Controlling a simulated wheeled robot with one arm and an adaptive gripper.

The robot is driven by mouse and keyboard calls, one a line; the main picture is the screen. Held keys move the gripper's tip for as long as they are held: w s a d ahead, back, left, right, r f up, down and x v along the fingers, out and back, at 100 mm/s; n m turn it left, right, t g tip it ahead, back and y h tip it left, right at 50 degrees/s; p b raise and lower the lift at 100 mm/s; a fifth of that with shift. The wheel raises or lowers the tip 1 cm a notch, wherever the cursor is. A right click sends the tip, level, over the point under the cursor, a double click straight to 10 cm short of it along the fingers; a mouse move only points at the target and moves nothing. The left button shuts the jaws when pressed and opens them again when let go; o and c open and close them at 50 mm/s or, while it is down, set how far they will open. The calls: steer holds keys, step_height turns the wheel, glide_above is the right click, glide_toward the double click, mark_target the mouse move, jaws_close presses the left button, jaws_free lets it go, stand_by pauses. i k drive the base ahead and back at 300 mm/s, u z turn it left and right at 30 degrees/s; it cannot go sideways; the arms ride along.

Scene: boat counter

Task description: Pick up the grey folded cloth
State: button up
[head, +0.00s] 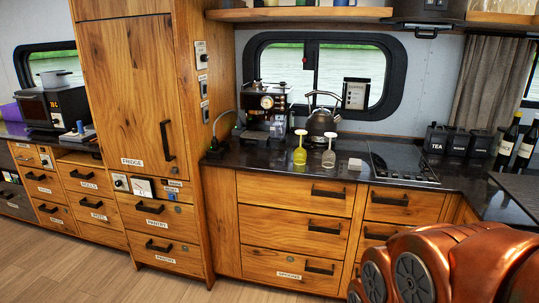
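A small pale grey block-like thing (355,164) lies on the dark counter between the glasses and the hob. It may be the grey folded cloth, but it is too small to be sure. My gripper is not in view. A copper-coloured part of my arm fills the lower right corner of the head view, in front of the counter and drawers.
A kettle (322,121) and coffee machine (264,108) stand behind. The hob (403,163) lies to its right. Wine bottles (508,143) stand far right.

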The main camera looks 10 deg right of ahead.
mark_target(355, 164)
steer(key=z, duration=0.05)
steer(key=i, duration=2.3)
steer(key=z, duration=0.05)
